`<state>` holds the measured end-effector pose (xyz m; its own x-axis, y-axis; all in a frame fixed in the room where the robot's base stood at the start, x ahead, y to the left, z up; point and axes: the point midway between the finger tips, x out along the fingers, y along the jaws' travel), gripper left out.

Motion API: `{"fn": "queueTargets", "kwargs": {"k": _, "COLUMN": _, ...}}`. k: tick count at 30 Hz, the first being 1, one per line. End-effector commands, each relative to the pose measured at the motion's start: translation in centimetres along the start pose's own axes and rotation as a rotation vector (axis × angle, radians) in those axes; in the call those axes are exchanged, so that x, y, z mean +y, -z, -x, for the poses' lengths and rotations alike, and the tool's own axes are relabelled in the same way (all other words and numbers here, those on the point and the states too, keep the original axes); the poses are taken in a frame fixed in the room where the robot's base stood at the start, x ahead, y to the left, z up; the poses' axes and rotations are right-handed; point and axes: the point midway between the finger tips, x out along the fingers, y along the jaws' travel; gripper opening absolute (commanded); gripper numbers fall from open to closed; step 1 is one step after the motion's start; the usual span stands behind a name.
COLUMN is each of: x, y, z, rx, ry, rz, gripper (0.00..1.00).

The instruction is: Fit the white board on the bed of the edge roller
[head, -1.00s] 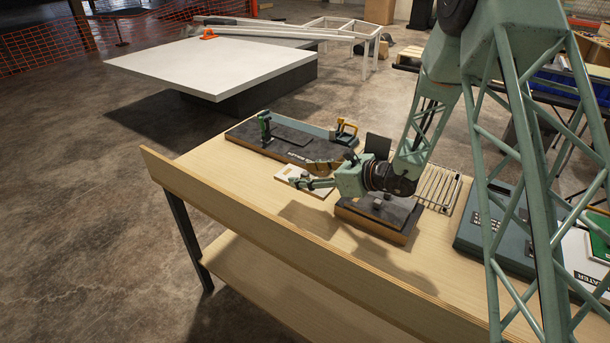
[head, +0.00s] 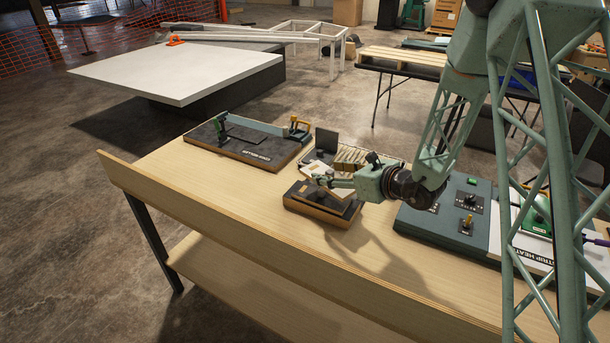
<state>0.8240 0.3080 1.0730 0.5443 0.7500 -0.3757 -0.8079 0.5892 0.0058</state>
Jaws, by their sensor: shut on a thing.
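The white board (head: 312,169) is in my gripper (head: 322,181), pale and small, partly hidden by the fingers. My gripper is shut on it, over a low block with a dark top and a wooden base (head: 322,212), which looks like the edge roller. The board is above or on this block's bed; I cannot tell whether it touches. My gripper and wrist hide much of the block's top and right side.
A dark green console (head: 445,227) is at right. The bench's front left (head: 215,205) is clear.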

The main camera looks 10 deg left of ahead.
Motion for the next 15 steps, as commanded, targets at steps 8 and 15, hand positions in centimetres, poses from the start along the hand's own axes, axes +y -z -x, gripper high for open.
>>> {"fn": "queueTargets", "kwargs": {"k": 8, "x": -6.1, "y": 4.4, "z": 6.8, "rx": -0.001, "ry": 0.190, "rz": -0.081, "gripper": 0.38}}
{"fn": "queueTargets", "kwargs": {"k": 15, "x": -10.4, "y": 8.3, "z": 13.2, "rx": -0.002, "ry": 0.353, "rz": -0.147, "gripper": 0.38}}
